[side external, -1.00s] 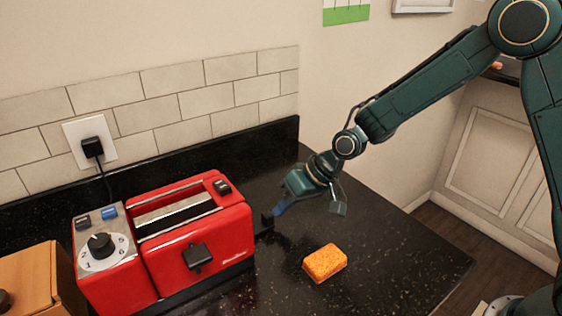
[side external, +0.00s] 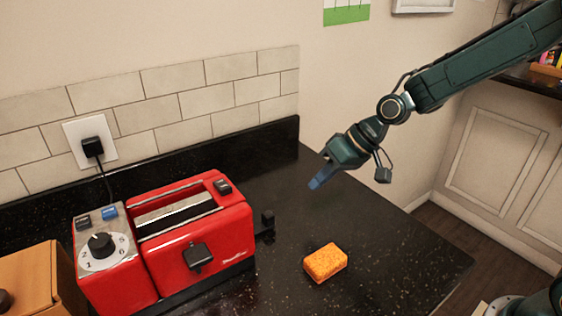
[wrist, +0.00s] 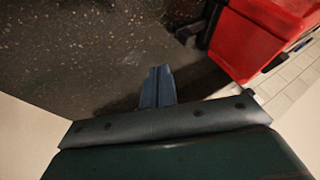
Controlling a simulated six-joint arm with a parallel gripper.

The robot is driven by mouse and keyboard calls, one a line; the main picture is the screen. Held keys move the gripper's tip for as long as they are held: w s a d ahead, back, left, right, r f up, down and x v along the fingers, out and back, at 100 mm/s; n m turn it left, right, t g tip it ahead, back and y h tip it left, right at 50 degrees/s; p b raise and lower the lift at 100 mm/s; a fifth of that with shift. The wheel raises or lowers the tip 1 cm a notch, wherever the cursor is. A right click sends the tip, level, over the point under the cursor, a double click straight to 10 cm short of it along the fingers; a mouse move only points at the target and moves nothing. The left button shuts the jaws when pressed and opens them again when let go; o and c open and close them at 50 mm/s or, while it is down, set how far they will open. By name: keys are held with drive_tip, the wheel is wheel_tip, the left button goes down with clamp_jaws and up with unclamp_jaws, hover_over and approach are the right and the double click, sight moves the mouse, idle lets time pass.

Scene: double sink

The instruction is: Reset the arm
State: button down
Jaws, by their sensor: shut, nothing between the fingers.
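My gripper (side external: 318,183) is in the air above the black counter, to the right of the red toaster. Its blue fingers are together and hold nothing. In the wrist view, the shut fingers of my gripper (wrist: 158,84) point over bare dark counter.
The red toaster (side external: 200,255) stands on the counter (side external: 385,255), with a black lever on its right end (side external: 267,219). It also shows in the wrist view (wrist: 250,40). An orange sponge (side external: 325,263) lies to its right. A brown box (side external: 35,280) is at far left. The tiled wall (side external: 205,102) stands behind.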

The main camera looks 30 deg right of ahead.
drive_tip(key=shift+v, duration=1.3)
drive_tip(key=shift+r, duration=0.1)
drive_tip(key=s+d+r+h, duration=0.2)
drive_tip(key=s+d+r, duration=0.1)
drive_tip(key=s, duration=0.5)
drive_tip(key=s+d+r+h, duration=0.2)
drive_tip(key=s+d+r, duration=0.1)
drive_tip(key=s, duration=0.6)
drive_tip(key=s+d+r+m+t+h, duration=0.1)
drive_tip(key=s+d+r, duration=0.2)
drive_tip(key=s, duration=0.5)
drive_tip(key=shift+s+d+r+h, duration=0.2)
drive_tip(key=shift+s+r+h, duration=0.05)
drive_tip(key=shift+s+h, duration=0.15)
